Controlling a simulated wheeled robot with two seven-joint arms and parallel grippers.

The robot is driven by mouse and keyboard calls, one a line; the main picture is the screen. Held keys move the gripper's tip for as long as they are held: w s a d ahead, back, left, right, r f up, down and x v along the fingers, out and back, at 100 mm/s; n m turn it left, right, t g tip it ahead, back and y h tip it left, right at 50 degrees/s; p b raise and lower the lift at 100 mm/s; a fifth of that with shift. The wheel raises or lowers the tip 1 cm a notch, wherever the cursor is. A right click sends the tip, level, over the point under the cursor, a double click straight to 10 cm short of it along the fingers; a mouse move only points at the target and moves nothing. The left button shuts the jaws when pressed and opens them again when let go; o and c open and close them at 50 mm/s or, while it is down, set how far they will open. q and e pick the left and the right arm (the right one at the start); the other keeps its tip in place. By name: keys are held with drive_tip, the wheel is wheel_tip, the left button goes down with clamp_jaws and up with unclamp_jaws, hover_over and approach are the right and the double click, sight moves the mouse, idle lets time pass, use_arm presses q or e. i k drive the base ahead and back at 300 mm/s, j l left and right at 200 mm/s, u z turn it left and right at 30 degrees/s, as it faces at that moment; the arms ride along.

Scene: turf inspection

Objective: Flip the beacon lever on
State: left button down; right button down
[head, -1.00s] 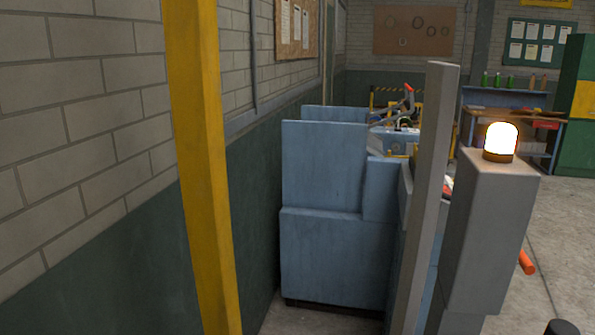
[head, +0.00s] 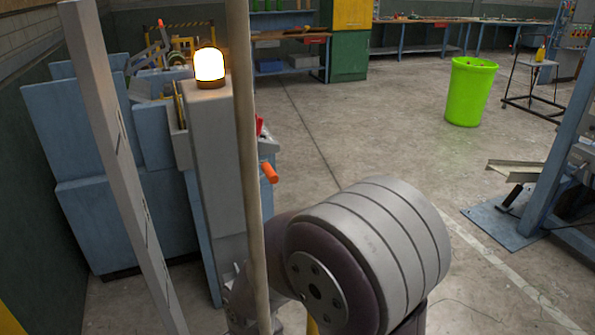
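The beacon (head: 209,66) glows bright white-orange on top of a grey post (head: 212,135) at the left of the head view. An orange handle (head: 270,172), which looks like the lever's grip, sticks out to the right of the post and slopes down. The lever's base is hidden behind a thin tan pole. A big grey and dark purple link of my arm fills the lower middle, below and right of the handle, with a gap between them. Neither of my grippers can be seen.
The thin tan pole (head: 245,140) stands in front of the post, and a grey slanted upright (head: 112,140) stands to its left. Blue cabinets (head: 120,220) are behind. A green bin (head: 471,92) and a blue machine frame (head: 560,150) stand right. The middle floor is open.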

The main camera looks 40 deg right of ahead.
sight(270, 174)
drive_tip(key=i+l, duration=0.1)
drive_tip(key=l, duration=0.4)
drive_tip(key=i+l, duration=0.15)
drive_tip(key=l, duration=0.4)
drive_tip(key=i+l, duration=0.1)
drive_tip(key=l, duration=0.4)
drive_tip(key=i+l+u, duration=0.1)
drive_tip(key=l, duration=0.4)
drive_tip(key=i+l, duration=0.1)
drive_tip(key=l, duration=0.45)
drive_tip(key=i+l, duration=0.1)
drive_tip(key=l, duration=0.4)
